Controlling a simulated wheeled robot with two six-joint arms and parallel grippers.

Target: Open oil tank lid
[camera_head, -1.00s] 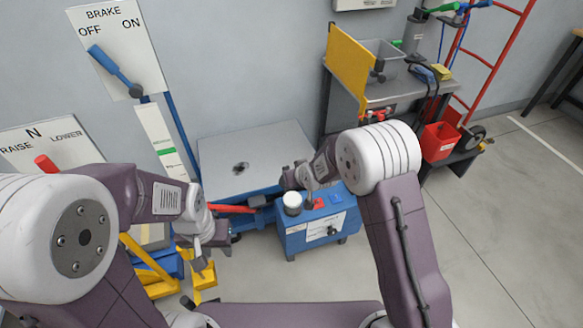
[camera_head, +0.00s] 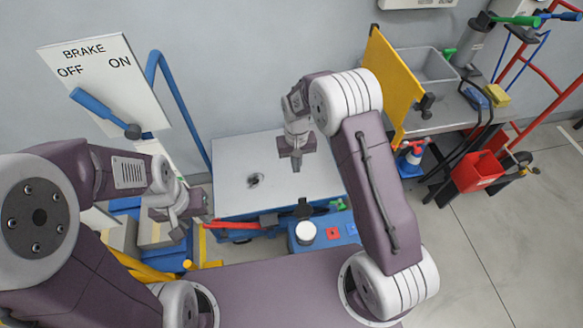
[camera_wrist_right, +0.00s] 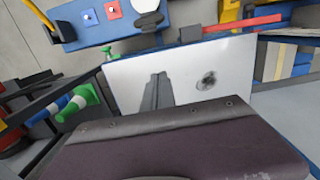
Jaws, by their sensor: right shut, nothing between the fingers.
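The blue oil tank (camera_head: 325,243) stands at the front edge of a light grey platform. Its round white lid (camera_head: 305,233) sits on its top, and the lid also shows at the top of the right wrist view (camera_wrist_right: 146,6). My right gripper (camera_head: 296,165) is shut and empty. It appears over the platform, behind the tank in the head view and apart from the lid. My left gripper (camera_head: 178,228) hangs at the left, clear of the tank; its finger gap is unclear.
The light platform (camera_head: 232,196) has a dark round mark. A red bar (camera_head: 235,225) lies along its front. The brake board (camera_head: 100,85) with a blue lever is at left. A yellow panel (camera_head: 382,75), grey bench and red bin (camera_head: 478,172) are at right.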

